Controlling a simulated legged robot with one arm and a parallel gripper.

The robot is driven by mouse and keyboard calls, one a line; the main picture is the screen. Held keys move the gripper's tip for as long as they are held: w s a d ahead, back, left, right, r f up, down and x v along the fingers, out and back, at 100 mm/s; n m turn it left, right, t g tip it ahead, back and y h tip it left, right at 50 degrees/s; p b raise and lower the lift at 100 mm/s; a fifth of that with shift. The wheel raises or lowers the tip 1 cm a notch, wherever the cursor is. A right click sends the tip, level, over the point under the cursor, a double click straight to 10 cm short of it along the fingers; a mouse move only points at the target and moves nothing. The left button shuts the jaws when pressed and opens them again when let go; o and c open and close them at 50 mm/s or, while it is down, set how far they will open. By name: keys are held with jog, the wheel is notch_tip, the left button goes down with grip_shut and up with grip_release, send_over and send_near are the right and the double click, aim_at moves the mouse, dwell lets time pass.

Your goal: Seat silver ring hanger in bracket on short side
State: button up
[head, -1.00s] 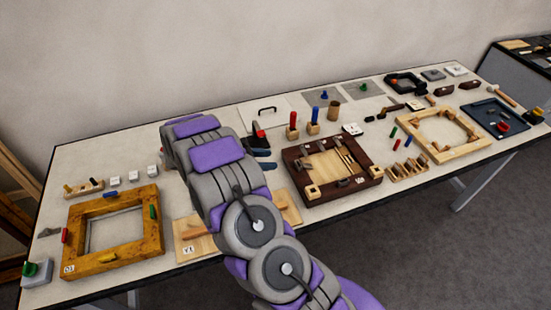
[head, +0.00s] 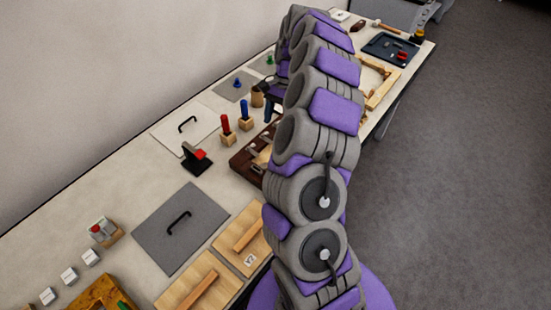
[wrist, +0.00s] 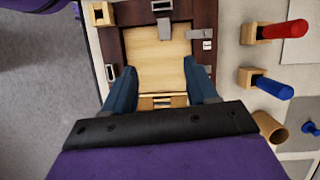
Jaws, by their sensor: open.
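The dark wooden frame (wrist: 205,15) with a light wood panel (wrist: 160,52) lies below my gripper in the wrist view. My arm covers most of the frame (head: 243,162) in the head view. A metal bracket (wrist: 161,6) is on the frame's top side, with a grey metal piece (wrist: 164,29) just below it. More metal fittings sit on the left rail (wrist: 110,72) and the right rail (wrist: 200,34). I cannot make out which piece is the silver ring hanger. My gripper (wrist: 160,66) is open above the panel, its blue fingers wide apart with nothing visibly held.
Wooden blocks with a red handle (wrist: 282,31) and a blue handle (wrist: 272,88) stand right of the frame, near a brown cup (wrist: 270,127). A black stand (head: 195,160), a grey plate with handle (head: 180,228) and wooden boards (head: 243,238) lie nearer me.

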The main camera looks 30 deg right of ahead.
jog(key=m+b, duration=0.1)
jog(key=b, duration=0.1)
send_near(267, 165)
jog(key=shift+s+a+f+y, duration=0.15)
jog(key=shift+a+f, duration=0.05)
jog(key=shift+f, duration=0.15)
jog(key=shift+s+a+f+y, duration=0.1)
jog(key=shift+a+f+y, duration=0.1)
jog(key=shift+f, duration=0.15)
jog(key=shift+a+f+t+b, duration=0.3)
jog(key=shift+f, duration=0.1)
jog(key=f, duration=0.1)
jog(key=f+b, duration=0.1)
jog(key=f, duration=0.2)
jog(key=shift+s+a+f+b, duration=0.1)
jog(key=shift+s+f+b, duration=0.15)
jog(key=shift+b, duration=0.1)
jog(key=shift+a+f, duration=0.2)
jog(key=shift+f, duration=0.05)
jog(key=shift+s+a, duration=0.1)
jog(key=shift+a, duration=0.1)
jog(key=shift+c, duration=0.4)
grip_shut()
